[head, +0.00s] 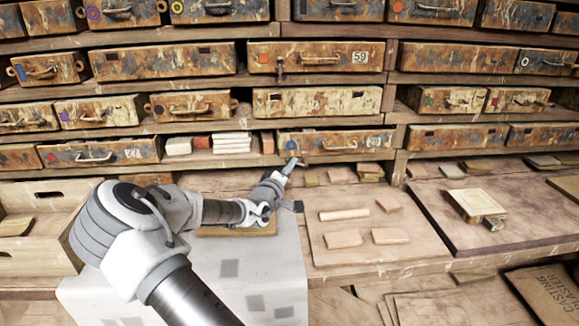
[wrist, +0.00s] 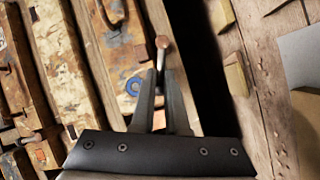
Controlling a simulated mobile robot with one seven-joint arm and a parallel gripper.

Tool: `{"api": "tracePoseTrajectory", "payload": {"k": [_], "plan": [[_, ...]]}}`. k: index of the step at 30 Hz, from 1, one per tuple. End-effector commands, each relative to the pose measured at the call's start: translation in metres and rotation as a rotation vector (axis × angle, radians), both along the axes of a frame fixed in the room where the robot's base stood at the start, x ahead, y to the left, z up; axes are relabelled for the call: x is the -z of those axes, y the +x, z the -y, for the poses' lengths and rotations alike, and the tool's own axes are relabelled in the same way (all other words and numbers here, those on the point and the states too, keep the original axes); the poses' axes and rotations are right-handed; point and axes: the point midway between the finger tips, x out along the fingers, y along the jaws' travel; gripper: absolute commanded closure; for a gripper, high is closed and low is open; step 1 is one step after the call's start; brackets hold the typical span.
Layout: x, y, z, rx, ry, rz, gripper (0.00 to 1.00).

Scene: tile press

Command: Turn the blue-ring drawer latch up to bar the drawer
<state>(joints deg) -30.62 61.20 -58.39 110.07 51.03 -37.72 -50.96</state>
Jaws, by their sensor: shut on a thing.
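The blue-ring drawer (head: 335,142) is a worn, rust-stained drawer in the lowest row of the rack, right of centre in the head view. Its blue ring (head: 291,145) is at the left end of its front; the ring also shows in the wrist view (wrist: 134,86). The drawer latch (wrist: 161,55) is a pale lever with a copper-coloured knob, close beside the drawer front. My gripper (wrist: 161,78) is shut on the latch, with the knob sticking out past the fingertips. In the head view my gripper (head: 290,165) is small at the drawer's lower left, and the latch's exact angle is unclear.
Pale tiles (head: 231,142) are stacked in the gap left of the drawer. Below is a wooden bench with a board (head: 330,226) bearing several tiles. A small metal-edged block (head: 474,203) sits on the right board. Drawer 59 (head: 318,57) is higher up.

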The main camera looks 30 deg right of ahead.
Motion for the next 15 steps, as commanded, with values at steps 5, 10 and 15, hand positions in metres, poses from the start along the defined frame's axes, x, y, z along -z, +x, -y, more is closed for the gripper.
{"api": "tracePoseTrajectory", "payload": {"k": [5, 10, 15], "plan": [[-0.005, 0.003, -0.002, -0.009, 0.015, 0.014, 1.00], [-0.015, 0.003, 0.000, -0.010, 0.132, 0.074, 1.00], [-0.021, 0.001, 0.004, -0.011, 0.268, 0.141, 1.00]]}}
